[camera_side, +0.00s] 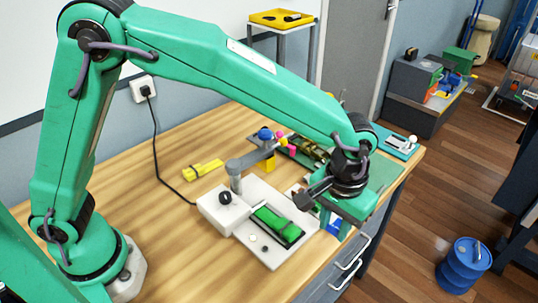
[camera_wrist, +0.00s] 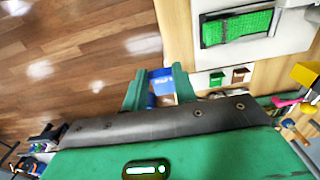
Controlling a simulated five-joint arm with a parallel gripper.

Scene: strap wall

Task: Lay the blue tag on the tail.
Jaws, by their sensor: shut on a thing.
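The blue tag (camera_wrist: 161,82) shows between the two green fingers of my gripper (camera_wrist: 160,88) in the wrist view, with pale lettering on it. My gripper is shut on it. In the side view my gripper (camera_side: 335,226) points down beside the right edge of the white plate, near the table's front edge, and a little blue shows between its fingers. A green strap (camera_side: 277,226) lies in a dark slot on the white plate (camera_side: 252,198). The strap (camera_wrist: 237,25) also shows at the top of the wrist view, apart from the tag. I cannot tell which part is the tail.
A yellow piece (camera_side: 203,170) lies at left on the wooden table. Small pink and yellow parts crowd the back. Drawers front the table; a blue drum (camera_side: 465,264) stands on the floor.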

